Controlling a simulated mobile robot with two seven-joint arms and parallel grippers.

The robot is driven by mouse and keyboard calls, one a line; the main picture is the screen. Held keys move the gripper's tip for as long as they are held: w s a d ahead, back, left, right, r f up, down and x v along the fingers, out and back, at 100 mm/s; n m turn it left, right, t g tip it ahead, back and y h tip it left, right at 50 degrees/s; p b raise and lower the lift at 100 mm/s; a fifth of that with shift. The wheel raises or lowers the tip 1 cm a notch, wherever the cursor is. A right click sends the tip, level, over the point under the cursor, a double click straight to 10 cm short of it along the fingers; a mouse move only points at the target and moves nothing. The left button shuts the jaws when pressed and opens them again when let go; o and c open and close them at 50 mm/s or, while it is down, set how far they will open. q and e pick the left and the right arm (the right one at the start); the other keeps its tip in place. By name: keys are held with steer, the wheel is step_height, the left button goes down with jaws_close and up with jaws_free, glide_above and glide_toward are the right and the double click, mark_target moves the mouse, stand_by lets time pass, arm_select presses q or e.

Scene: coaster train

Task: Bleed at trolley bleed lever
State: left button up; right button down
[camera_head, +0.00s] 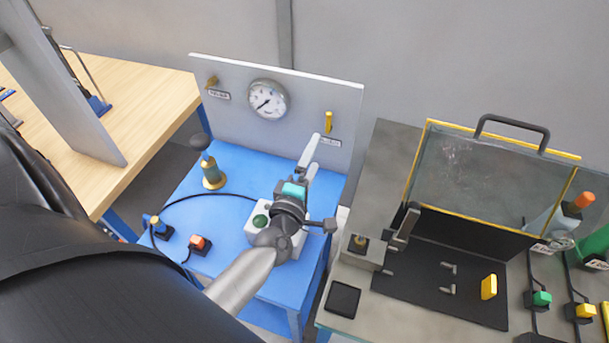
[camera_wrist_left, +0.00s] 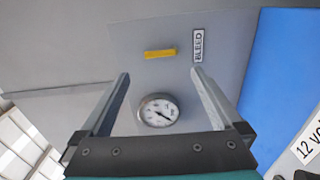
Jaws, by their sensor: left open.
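The yellow bleed lever (camera_head: 328,122) is on the upright grey panel (camera_head: 300,105) at the back of the blue trolley (camera_head: 235,170). Its label (camera_head: 330,142) sits just below it. My left gripper (camera_head: 314,150) reaches up from the front of the trolley, its fingers below and a little left of the lever. In the left wrist view, the lever (camera_wrist_left: 159,54) lies crosswise just beyond the two parted fingertips (camera_wrist_left: 159,73), beside the BLEED label (camera_wrist_left: 198,46). The gripper is open and holds nothing. Whether a fingertip touches the panel cannot be told. My right gripper is out of view.
A round gauge (camera_head: 268,99) and a brass valve (camera_head: 211,82) are on the panel left of the lever. A brass part with a dark knob (camera_head: 212,172) stands on the trolley. A bench with a clear yellow-edged guard (camera_head: 480,185) stands at right, a wooden table (camera_head: 150,100) at left.

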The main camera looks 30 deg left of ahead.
arm_select(q)
steer(key=shift+v, duration=2.65)
